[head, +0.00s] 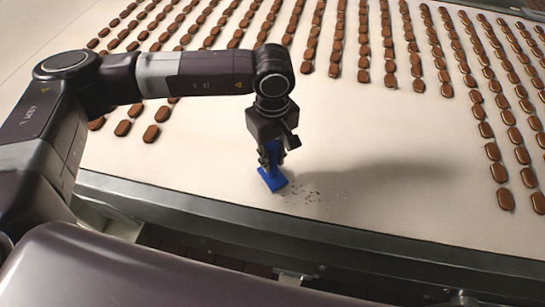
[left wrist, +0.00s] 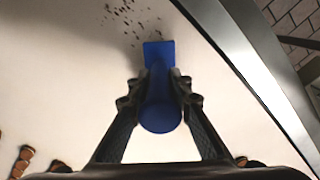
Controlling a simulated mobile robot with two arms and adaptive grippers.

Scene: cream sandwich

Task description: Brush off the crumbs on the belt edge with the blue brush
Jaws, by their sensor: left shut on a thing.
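My left gripper (head: 270,154) is shut on the blue brush (head: 273,180) and holds it pointing down at the near part of the belt (head: 400,215). In the left wrist view, both fingers (left wrist: 160,97) close around the brush's round handle (left wrist: 160,112), with its flat blue head (left wrist: 158,52) beyond them. Dark crumbs (head: 315,193) lie scattered on the belt just right of the brush head, near the belt edge. They also show past the brush head in the left wrist view (left wrist: 130,18). Whether the brush touches the belt is hard to tell. My right gripper is not in view.
Rows of brown sandwich biscuits (head: 390,50) cover the far part of the belt, and a few (head: 151,133) lie left under my arm. A metal rail (head: 330,246) runs along the near belt edge. The belt around the crumbs is free of biscuits.

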